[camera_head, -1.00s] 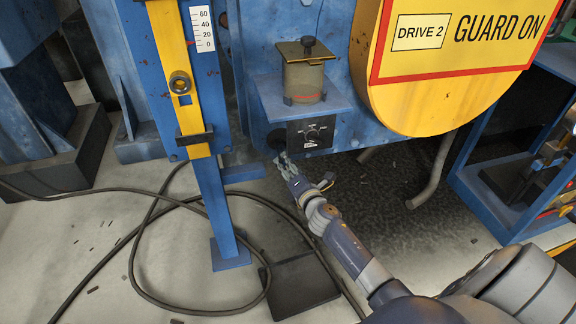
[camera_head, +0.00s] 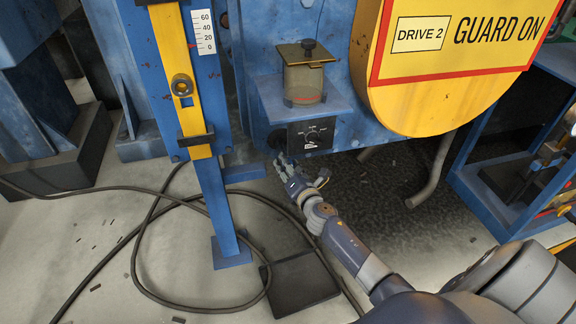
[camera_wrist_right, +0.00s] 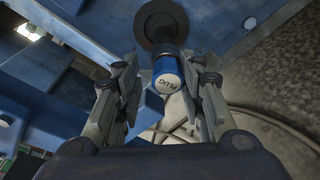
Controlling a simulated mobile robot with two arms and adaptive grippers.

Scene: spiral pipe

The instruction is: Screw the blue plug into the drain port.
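The blue plug (camera_wrist_right: 167,76), with a white end marked PLUG, shows in the right wrist view. Its dark inner end points at the dark round drain port (camera_wrist_right: 153,22) in the blue wall and overlaps it. I cannot tell how deep it sits. My right gripper (camera_wrist_right: 160,82) is open, with its fingers on either side of the plug. The right finger is close to the plug and a gap shows at the left one. In the head view my right gripper (camera_head: 284,166) is just below the port (camera_head: 277,139); the plug is not clear there. My left gripper is not in view.
A blue post (camera_head: 212,190) stands to the left. A dark cable (camera_head: 150,240) and a black floor plate (camera_head: 300,284) lie below.

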